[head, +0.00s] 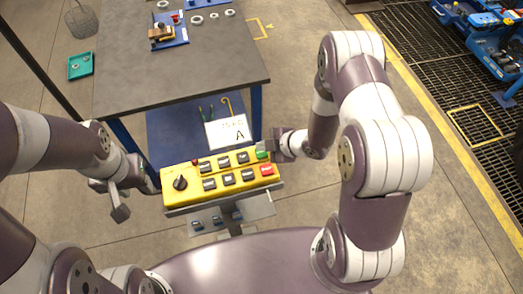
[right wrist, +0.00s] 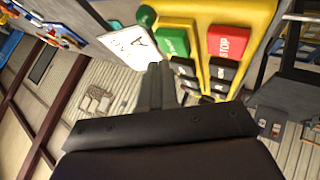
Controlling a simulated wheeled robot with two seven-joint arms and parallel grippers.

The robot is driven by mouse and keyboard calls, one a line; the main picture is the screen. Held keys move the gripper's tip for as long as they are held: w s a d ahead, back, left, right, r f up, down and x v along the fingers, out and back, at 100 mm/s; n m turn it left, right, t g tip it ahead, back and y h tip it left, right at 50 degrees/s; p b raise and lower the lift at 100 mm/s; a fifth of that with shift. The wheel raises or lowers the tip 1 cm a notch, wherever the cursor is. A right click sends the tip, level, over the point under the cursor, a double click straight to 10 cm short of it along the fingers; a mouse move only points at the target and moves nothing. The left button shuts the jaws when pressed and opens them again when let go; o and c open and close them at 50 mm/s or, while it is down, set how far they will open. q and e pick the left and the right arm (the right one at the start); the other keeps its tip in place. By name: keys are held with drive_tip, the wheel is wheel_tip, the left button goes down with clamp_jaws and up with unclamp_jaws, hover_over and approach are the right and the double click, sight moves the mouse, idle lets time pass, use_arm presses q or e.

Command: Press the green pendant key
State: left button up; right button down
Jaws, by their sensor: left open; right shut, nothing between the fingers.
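The yellow pendant (head: 222,187) shows at the lower middle of the head view, with two rows of keys and a black rotary knob at its left. Its green key (head: 262,154) is at the right end of the upper row. In the right wrist view the green key (right wrist: 172,41) sits beside the red STOP key (right wrist: 229,41). My right gripper (head: 270,147) is shut and empty at the pendant's right end. Its fingertips (right wrist: 157,68) appear close to the green key; contact cannot be told. My left gripper (head: 132,198) is open and empty, left of the pendant.
Several black keys fill the pendant's rows, and a green round part (right wrist: 147,16) is near the green key. A sign marked A (head: 229,132) stands behind the pendant. A grey-topped table (head: 185,75) is beyond it. Floor grating lies at the right.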

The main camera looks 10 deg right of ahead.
sight(264, 154)
drive_tip(key=shift+f, duration=0.1)
idle(0.5)
drive_tip(key=shift+f+b, duration=0.35)
drive_tip(key=shift+b, duration=0.05)
drive_tip(key=shift+f+b, duration=0.45)
idle(0.5)
drive_tip(key=shift+r, duration=0.1)
drive_tip(key=shift+r+p, duration=0.8)
wheel_tip(264, 154, up, 5)
drive_tip(key=p, duration=0.4)
drive_tip(key=shift+r, duration=0.1)
